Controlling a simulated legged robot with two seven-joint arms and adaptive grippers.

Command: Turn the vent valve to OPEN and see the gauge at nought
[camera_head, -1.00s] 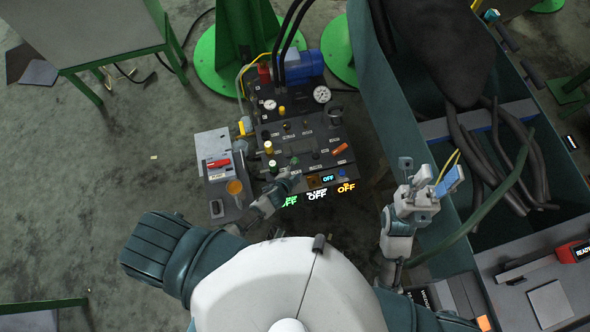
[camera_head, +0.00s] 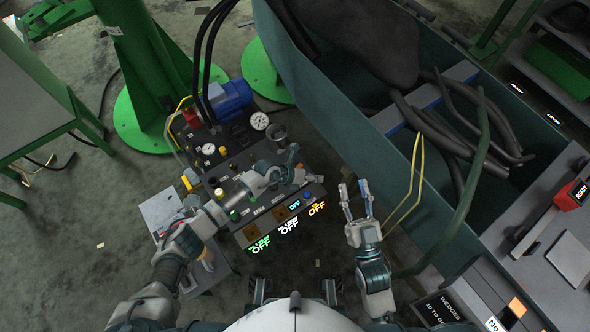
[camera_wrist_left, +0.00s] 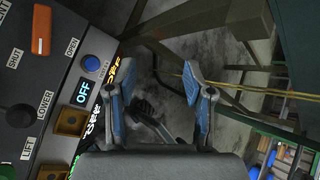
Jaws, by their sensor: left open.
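The vent valve's orange handle (camera_wrist_left: 41,30) shows at the upper left of the left wrist view, between the SHUT and OPEN labels. Which label it points to is unclear. In the head view my left gripper covers it. My left gripper (camera_head: 292,160) is over the right part of the control panel (camera_head: 262,232); its blue-padded fingers (camera_wrist_left: 155,80) are apart and empty, to the right of the handle. My right gripper (camera_head: 356,192) is open and empty, right of the panel.
A blue button (camera_wrist_left: 91,64) and a lit OFF display (camera_wrist_left: 83,92) are beside the handle. A blue motor (camera_head: 230,96) and black hoses are behind the panel. A long teal trough (camera_head: 330,95) with dark hoses runs along the right.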

